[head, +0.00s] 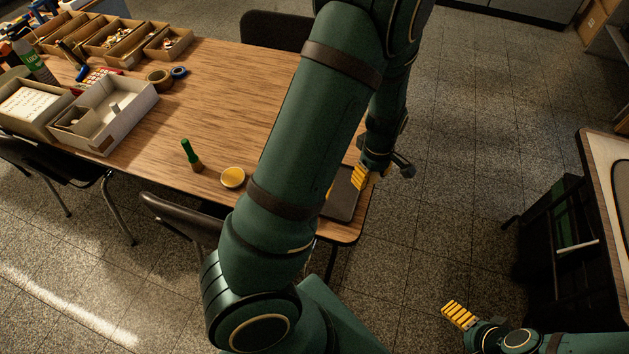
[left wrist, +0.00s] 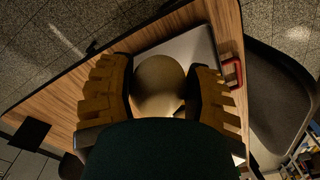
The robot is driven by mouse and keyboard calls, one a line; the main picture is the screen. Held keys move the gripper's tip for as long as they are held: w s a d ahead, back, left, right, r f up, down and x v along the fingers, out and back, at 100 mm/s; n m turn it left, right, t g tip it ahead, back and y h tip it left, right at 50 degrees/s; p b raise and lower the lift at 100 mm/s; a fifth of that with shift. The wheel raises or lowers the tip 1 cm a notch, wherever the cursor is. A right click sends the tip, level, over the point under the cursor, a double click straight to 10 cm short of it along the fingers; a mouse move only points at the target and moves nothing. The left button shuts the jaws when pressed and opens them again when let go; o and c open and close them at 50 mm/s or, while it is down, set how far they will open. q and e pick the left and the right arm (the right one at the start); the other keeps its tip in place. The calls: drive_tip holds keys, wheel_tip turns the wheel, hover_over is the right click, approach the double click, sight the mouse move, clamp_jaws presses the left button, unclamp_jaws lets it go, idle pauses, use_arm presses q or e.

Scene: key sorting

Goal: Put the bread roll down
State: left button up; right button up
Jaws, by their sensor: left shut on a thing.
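The bread roll (left wrist: 158,85) is a tan, rounded shape in the left wrist view, between the ribbed yellow-brown fingers of my left gripper (left wrist: 160,92). The gripper is shut on it. In the head view my left gripper (head: 362,178) shows only in part, over the right end of the table, and my own arm hides the roll. Below the roll is a flat grey tray (left wrist: 198,45); it shows dark in the head view (head: 343,199). I cannot tell whether the roll touches it. My right gripper (head: 460,316) is low at the right, off the table; its finger opening is unclear.
On the wooden table (head: 215,110) stand a yellow round dish (head: 232,177) and a green-topped object (head: 191,155). Several boxes, including a white one (head: 125,112), fill the left end. A red handle (left wrist: 233,73) lies beside the tray. Chairs stand around the table.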

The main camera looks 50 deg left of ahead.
use_arm(q)
drive_tip(key=s+a+f+n, duration=0.1)
drive_tip(key=a+f+n, duration=0.1)
drive_tip(key=a+n, duration=0.35)
drive_tip(key=n, duration=0.2)
hover_over(347, 194)
wheel_tip(347, 194, down, 6)
drive_tip(key=shift+r+b, duration=0.15)
drive_tip(key=shift+b, duration=0.3)
drive_tip(key=shift+d+f+b, duration=0.1)
drive_tip(key=shift+f+b, duration=0.35)
drive_tip(key=shift+f, duration=1.7)
drive_tip(key=shift+f, duration=0.2)
drive_tip(key=o, duration=1.1)
drive_tip(key=shift+o, duration=0.2)
drive_tip(key=shift+r, duration=0.1)
